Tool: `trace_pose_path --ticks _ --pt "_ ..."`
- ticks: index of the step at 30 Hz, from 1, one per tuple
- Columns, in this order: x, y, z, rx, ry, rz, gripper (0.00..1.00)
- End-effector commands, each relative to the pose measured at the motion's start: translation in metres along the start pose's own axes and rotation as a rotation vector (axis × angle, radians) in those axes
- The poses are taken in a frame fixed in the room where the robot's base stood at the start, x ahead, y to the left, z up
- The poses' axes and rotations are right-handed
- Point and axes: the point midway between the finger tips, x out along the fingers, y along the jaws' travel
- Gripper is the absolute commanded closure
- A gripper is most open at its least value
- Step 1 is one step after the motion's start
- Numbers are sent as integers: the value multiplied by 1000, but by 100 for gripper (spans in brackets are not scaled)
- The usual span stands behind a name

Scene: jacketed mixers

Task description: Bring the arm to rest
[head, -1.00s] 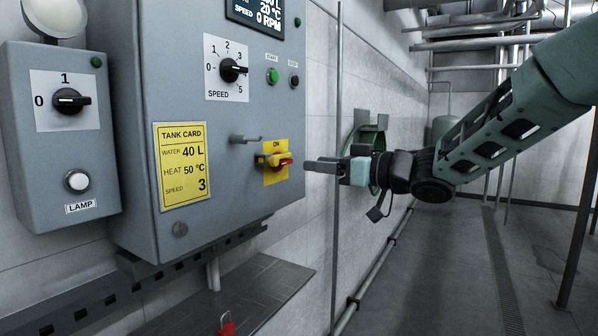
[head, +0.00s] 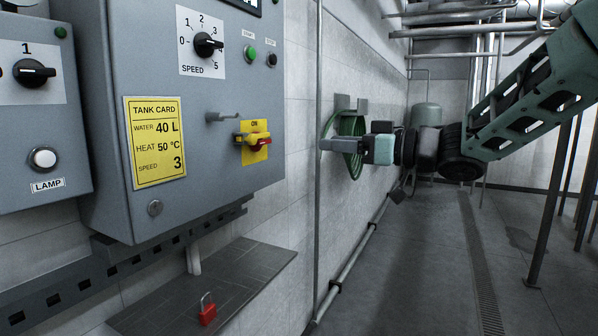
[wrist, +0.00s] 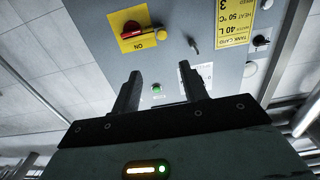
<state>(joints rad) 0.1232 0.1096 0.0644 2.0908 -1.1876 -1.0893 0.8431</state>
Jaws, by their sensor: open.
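My gripper (head: 328,145) is open and empty, held in the air to the right of the grey control panel (head: 225,170). My arm reaches in from the upper right. A gap lies between the fingertips and the red-and-yellow ON switch (head: 256,142), whose red handle lies roughly horizontal. In the wrist view, both fingers of the gripper (wrist: 160,72) stand apart with nothing between them. The panel shows beyond them, turned upside down, with the ON switch (wrist: 133,31) at upper left.
A metal peg (head: 222,117) sticks out of the panel. A red padlock (head: 207,310) lies on the dark shelf (head: 245,265) below. A green hose reel (head: 350,150) hangs on the wall behind my gripper. Open floor (head: 430,260) lies to the right, with metal legs (head: 550,210) beyond.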

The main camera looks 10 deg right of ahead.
Motion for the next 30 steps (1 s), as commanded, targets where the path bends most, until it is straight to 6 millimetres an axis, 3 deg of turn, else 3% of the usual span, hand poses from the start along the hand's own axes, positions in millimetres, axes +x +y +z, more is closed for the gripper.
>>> trace_pose_path --ticks 4,7,11,14,17,21,27,30 --pt "11 -5 9 2 -29 65 56" --pt "22 -14 30 12 -104 172 56" --pt "26 -38 78 42 -292 312 56" --pt "14 -69 123 73 -487 378 56" --pt "-12 -112 169 104 -714 397 56" --pt "-64 -179 222 143 -1040 352 56" --pt "-135 -257 258 186 -1383 224 56" --pt "-157 -278 264 199 -1476 176 56"
